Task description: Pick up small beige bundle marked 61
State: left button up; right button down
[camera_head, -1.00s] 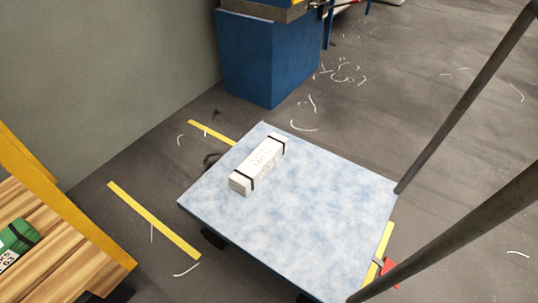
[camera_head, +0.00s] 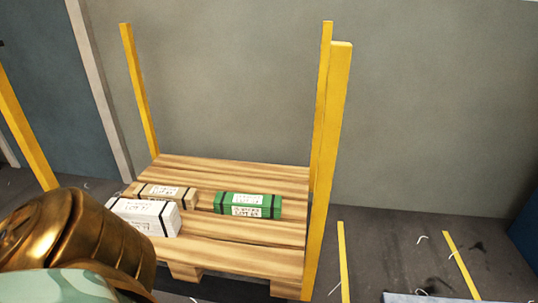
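A small beige bundle (camera_head: 156,191) with dark straps and a white label lies on the wooden slatted pallet (camera_head: 270,262), behind a white bundle. The label's number is too small to read. A white bundle (camera_head: 150,216) lies in front of it, partly hiding its front. A green bundle (camera_head: 247,206) with dark straps and a white label lies to the right, apart from the beige one. A bronze and pale green part of my own arm fills the lower left. Neither gripper's fingers show.
Yellow posts (camera_head: 325,170) rise at the pallet's right side, with another yellow post (camera_head: 139,90) at its back left. A grey wall stands behind. Yellow floor strips (camera_head: 462,264) and a pale blue cart top (camera_head: 430,297) are at the lower right.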

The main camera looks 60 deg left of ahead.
aim_at(186, 198)
jog(key=u, duration=2.5)
